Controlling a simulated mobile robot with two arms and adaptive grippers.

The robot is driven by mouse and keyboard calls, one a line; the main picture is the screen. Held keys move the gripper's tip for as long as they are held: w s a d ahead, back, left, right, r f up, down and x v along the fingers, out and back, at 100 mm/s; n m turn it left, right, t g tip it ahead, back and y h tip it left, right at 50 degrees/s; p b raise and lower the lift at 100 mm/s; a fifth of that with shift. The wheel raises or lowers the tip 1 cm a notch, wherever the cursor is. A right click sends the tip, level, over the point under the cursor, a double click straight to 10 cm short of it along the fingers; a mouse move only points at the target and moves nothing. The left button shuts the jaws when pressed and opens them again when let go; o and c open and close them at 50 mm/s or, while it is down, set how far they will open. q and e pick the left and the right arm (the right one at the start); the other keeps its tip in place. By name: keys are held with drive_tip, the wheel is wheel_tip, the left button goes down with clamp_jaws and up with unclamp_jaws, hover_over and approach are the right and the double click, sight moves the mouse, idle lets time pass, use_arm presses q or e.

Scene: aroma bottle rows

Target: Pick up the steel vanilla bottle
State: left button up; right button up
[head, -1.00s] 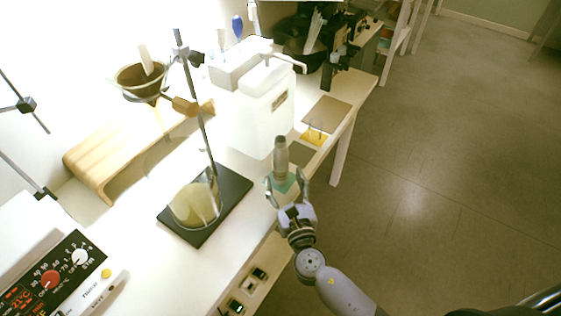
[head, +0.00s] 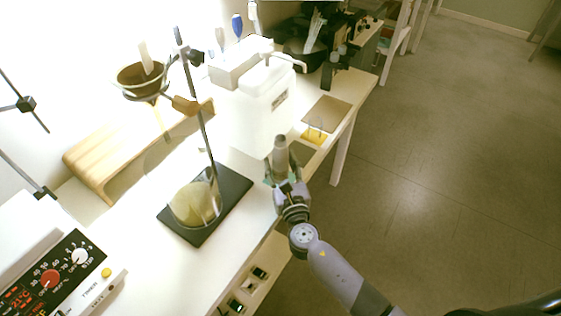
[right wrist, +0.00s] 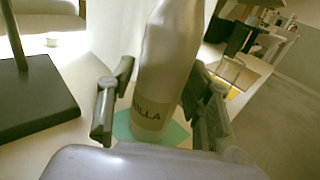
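The steel vanilla bottle (head: 281,153) stands upright on a green mat (head: 268,182) near the front edge of the bench. In the right wrist view the bottle (right wrist: 165,70) fills the middle, and its label shows the letters "ILLA". My right gripper (head: 281,178) is at the bottle's lower part. In the right wrist view its two open fingers (right wrist: 160,105) stand on either side of the bottle, with a visible gap on the left; contact on the right is unclear. My left gripper is not in view.
A retort stand with a black base (head: 232,190) and a flask (head: 195,203) stands left of the bottle. A large white canister (head: 262,112) is just behind it. A yellow holder (head: 314,136) lies further back. Open floor is to the right.

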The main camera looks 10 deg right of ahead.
clamp_jaws()
idle(0.3)
drive_tip(key=shift+r, duration=0.1)
